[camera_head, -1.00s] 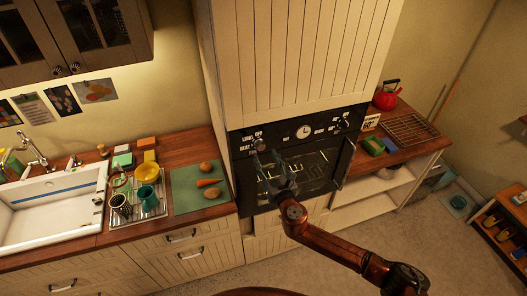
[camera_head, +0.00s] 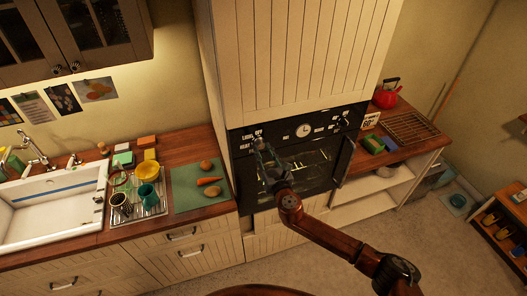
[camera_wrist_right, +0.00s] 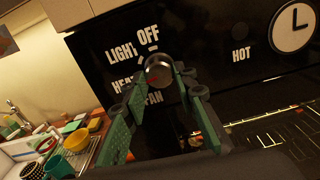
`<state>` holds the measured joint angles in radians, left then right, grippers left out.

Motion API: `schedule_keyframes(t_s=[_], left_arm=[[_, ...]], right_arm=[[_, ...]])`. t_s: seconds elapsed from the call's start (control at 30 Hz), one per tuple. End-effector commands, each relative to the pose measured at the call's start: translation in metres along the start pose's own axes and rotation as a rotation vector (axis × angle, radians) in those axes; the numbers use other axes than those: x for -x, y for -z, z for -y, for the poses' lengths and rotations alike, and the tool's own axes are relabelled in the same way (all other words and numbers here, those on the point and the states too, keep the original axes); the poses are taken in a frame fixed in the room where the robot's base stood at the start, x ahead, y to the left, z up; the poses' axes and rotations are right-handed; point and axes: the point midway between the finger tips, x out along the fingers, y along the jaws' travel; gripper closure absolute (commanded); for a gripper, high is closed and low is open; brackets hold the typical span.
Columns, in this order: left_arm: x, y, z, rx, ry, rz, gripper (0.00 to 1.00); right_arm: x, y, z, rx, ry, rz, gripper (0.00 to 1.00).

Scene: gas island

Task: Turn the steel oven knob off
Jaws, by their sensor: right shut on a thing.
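The steel oven knob (camera_wrist_right: 159,68) sits on the black control panel, below the white word OFF and beside LIGHT, HEAT and FAN. A small red mark shows on its lower left part. My right gripper (camera_head: 262,148) reaches up to the panel's left end. In the right wrist view, the green fingers of the right gripper (camera_wrist_right: 157,84) are shut on the knob, one on each side. In the head view the knob is mostly hidden by the gripper. The oven (camera_head: 322,166) has a dark glass window with racks behind it. My left gripper is not in view.
Left of the oven, a wooden counter holds a sink (camera_head: 52,212), a dish rack (camera_head: 138,205) and a green board (camera_head: 187,190) with vegetables. A red kettle (camera_head: 387,97) and a wire rack (camera_head: 410,128) are on the right counter. The floor in front is clear.

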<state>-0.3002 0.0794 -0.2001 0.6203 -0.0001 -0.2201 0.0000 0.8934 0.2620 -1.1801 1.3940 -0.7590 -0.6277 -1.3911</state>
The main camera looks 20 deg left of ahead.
Motion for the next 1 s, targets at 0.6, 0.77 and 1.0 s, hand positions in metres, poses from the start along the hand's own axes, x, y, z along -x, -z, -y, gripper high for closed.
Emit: schedule_keyframes(t_s=[0.6,0.77,1.0], left_arm=[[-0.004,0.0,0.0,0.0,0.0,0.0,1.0],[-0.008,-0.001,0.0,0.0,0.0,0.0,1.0],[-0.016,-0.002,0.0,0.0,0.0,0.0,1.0]], right_arm=[[0.0,0.001,-0.001,-0.074,-0.001,0.0,0.98],[0.0,0.002,-0.001,-0.181,-0.001,0.0,0.98],[0.0,0.002,-0.001,-0.399,0.0,0.0,0.98]])
